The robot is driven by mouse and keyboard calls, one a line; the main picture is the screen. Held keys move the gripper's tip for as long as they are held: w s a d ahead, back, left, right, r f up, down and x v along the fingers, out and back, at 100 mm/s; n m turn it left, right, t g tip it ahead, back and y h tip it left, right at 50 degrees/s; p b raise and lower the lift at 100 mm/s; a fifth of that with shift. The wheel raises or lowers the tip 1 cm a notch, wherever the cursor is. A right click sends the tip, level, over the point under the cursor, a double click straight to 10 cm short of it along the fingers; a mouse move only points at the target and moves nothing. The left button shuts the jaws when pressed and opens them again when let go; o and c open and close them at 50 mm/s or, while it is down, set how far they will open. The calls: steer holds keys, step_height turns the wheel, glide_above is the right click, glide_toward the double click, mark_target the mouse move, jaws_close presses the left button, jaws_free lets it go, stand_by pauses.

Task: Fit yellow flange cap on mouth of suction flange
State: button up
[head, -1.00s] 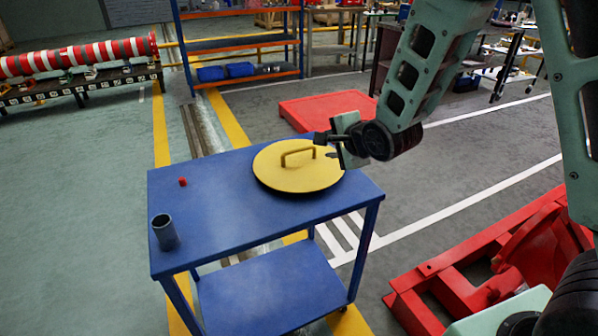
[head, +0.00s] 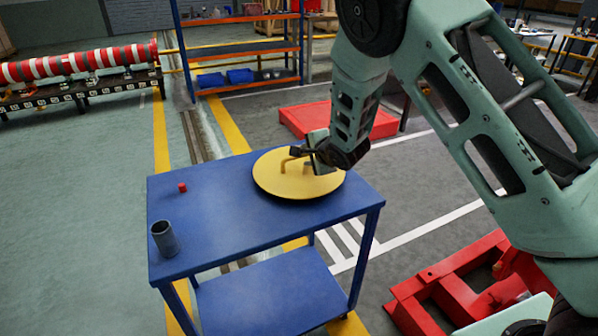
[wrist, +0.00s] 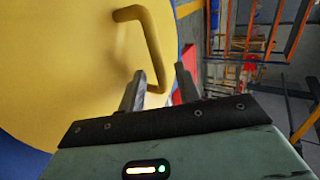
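The yellow flange cap (head: 275,178), a round disc with an arched handle (head: 285,165), lies flat on the blue table. In the wrist view the cap (wrist: 60,70) fills the left side, and its handle (wrist: 133,14) arches toward the fingers. My gripper (head: 296,152) is at the handle, above the cap's far right part. In the wrist view my gripper (wrist: 160,80) has its two fingers apart, with the near end of the handle appearing between them. I cannot tell whether they touch it. I cannot make out the suction flange in these views.
The blue table (head: 215,220) also holds a grey cylinder (head: 164,239) and a small red piece (head: 182,188). Red machinery frames (head: 440,290) stand at lower right, partly behind my arm. A red platform (head: 310,118) lies behind the table. Floor at left is clear.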

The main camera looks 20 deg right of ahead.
mark_target(299, 165)
steer(key=shift+x, duration=1.35)
jaws_close()
steer(key=shift+r, duration=0.1)
